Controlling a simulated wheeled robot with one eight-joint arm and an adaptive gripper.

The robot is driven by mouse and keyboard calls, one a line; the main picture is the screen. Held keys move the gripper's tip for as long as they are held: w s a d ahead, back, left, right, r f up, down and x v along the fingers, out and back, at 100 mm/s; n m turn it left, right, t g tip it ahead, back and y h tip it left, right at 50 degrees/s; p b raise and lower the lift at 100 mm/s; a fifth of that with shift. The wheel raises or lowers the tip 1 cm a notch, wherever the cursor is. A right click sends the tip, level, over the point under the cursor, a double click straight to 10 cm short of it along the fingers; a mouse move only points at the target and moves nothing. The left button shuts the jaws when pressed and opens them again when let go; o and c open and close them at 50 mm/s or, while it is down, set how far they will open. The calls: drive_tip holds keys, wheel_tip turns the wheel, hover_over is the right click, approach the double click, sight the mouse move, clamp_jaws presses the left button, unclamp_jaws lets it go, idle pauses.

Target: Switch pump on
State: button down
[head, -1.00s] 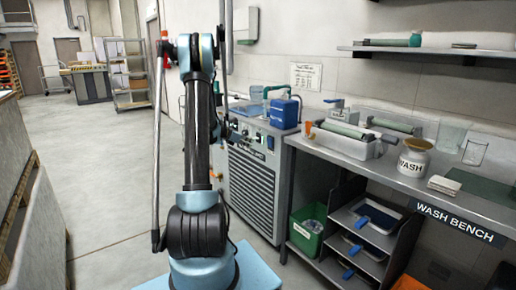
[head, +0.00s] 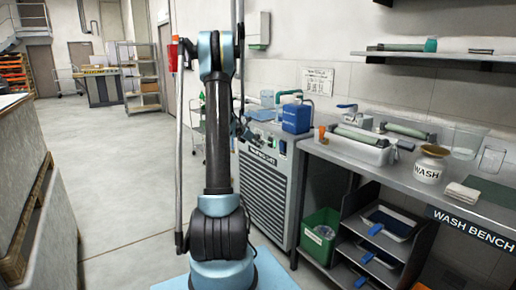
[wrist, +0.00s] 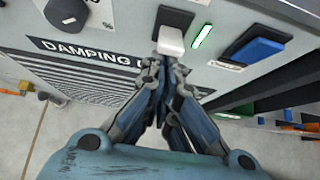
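The damping unit (head: 266,190) is a grey cabinet with a louvred grille, right of my arm in the head view. In the wrist view its front panel (wrist: 110,20) carries a white rocker switch (wrist: 171,40) in a dark frame, a lit green lamp (wrist: 202,36), a blue rocker switch (wrist: 252,53) and a black knob (wrist: 66,16). My gripper (wrist: 167,66) has its fingertips together just below the white switch; I cannot tell whether they touch it. Nothing shows between the fingers. In the head view the gripper is small and dark in front of the panel.
A blue container (head: 296,118) stands on the unit. The wash bench (head: 400,172) adjoins on the right, with a tray (head: 360,150), a jar (head: 430,164) and a green crate (head: 318,238) below. A pallet stack (head: 35,195) stands at left. The floor (head: 115,185) behind is open.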

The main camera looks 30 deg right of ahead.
drive_tip(key=shift+d+r, duration=0.1)
drive_tip(key=shift+r, duration=0.05)
drive_tip(key=a+r, duration=0.3)
drive_tip(key=a, duration=0.6)
drive_tip(key=shift+s+r, duration=0.15)
drive_tip(key=shift+s, duration=0.3)
idle(0.6)
